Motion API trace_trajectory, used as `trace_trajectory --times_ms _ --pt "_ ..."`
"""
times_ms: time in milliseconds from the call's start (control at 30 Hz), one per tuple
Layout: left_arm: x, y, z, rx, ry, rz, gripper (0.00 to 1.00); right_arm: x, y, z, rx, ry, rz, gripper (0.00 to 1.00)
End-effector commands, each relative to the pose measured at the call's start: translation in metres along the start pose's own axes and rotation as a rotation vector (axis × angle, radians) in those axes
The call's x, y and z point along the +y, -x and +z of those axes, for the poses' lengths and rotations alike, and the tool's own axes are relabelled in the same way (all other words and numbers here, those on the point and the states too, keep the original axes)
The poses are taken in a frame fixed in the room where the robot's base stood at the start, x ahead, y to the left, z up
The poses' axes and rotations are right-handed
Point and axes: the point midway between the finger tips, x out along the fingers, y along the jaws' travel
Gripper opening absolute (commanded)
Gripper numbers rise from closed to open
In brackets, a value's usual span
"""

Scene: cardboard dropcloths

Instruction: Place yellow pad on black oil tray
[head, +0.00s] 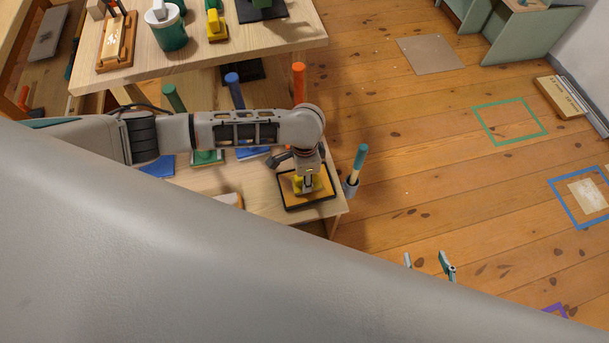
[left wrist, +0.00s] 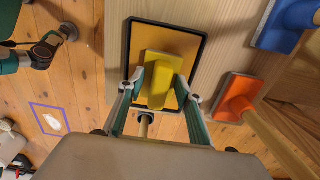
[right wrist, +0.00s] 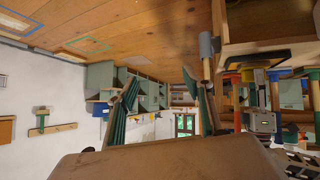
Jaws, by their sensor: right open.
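The black oil tray (head: 290,205) lies on the low wooden bench near its right corner, with an orange-brown inner surface. It also shows in the left wrist view (left wrist: 128,50). The yellow pad (left wrist: 158,72) is over the tray's inner surface and appears to rest there; any small gap beneath is hidden. My left gripper (head: 308,187) points down at the tray, one finger on each side of the pad. The fingertips are very close to its sides; I cannot tell whether they press on it. My right gripper (head: 428,263) is open and empty over the floor, away from the bench.
Orange (left wrist: 232,100) and blue (left wrist: 290,22) pads lie near the tray. A higher table (head: 270,42) holds a green mug and blocks. The floor right is mostly open, with taped squares (head: 508,122).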

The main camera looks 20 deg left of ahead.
Motion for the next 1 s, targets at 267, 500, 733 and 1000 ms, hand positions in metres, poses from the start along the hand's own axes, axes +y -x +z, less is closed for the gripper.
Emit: trace_trajectory --times_ms 267,500,733,1000 --pt "0.000 0.001 0.000 0.000 -0.001 0.000 0.34 0.000 -0.001 0.001 -0.001 0.000 0.000 0.51" --pt "-0.003 0.034 -0.002 0.005 -0.001 -0.007 0.34 0.006 0.004 -0.019 0.023 -0.003 0.006 0.51" --pt "-0.003 0.084 -0.001 0.005 -0.001 -0.007 0.34 0.005 0.012 -0.037 0.040 -0.024 -0.001 0.51" --pt "-0.001 0.118 -0.001 0.001 -0.001 -0.003 0.34 -0.007 0.022 -0.033 0.020 -0.043 -0.024 0.51"
